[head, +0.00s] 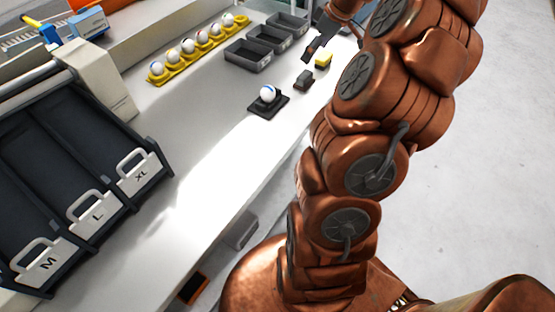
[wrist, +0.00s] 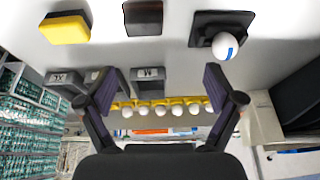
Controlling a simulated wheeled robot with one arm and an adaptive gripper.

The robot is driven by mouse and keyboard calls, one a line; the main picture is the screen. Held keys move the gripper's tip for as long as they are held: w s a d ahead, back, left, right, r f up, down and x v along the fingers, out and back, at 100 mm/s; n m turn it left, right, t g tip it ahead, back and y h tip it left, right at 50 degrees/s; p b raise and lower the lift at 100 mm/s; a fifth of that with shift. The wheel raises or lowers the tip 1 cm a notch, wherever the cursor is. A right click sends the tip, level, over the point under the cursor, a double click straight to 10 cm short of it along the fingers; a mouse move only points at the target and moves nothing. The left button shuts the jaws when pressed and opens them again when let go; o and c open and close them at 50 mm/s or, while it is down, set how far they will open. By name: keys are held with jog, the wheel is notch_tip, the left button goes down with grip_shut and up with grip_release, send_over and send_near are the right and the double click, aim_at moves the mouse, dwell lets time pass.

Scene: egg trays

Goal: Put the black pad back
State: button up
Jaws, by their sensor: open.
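A small black block, which I take as the black pad (head: 304,80), lies on the white table between the yellow-topped block and the egg stand. It also shows at the top middle of the wrist view (wrist: 143,18). My gripper (wrist: 160,85) is open, with nothing between its fingers. In the head view my gripper (head: 316,45) is partly hidden by my arm, near the yellow-topped block. The black pad lies apart from the fingers. Several small dark grey trays (head: 249,66) stand in a row behind the pad.
A yellow-topped block (head: 323,60) lies beside the pad. A white egg with a blue mark (head: 268,93) sits on a black square stand (head: 282,109). A yellow egg rack (head: 158,77) holds several eggs. Dark bins labelled M, L and XL (head: 62,190) stand at left. The table's middle is clear.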

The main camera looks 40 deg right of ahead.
jog(key=s+a+r+g, duration=0.1)
jog(key=s+a+g, duration=0.15)
jog(key=a, duration=1.15)
jog(key=s+a+r+g, duration=0.1)
jog(key=s+a, duration=0.2)
jog(key=a, duration=1)
jog(key=s+a+f+m+g, duration=0.1)
jog(key=s+a, duration=0.3)
jog(key=s, duration=0.6)
jog(key=s+a+f+m+g+h, duration=0.1)
jog(key=s+a+f, duration=0.3)
jog(key=s, duration=0.6)
jog(key=shift+s+a+f+m+g+h, duration=0.15)
jog(key=shift+s+a+m+g+h, duration=0.2)
jog(key=shift+a+m, duration=0.35)
notch_tip(320, 180, up, 2)
jog(key=shift+r+p, duration=0.25)
jog(key=shift+p, duration=1)
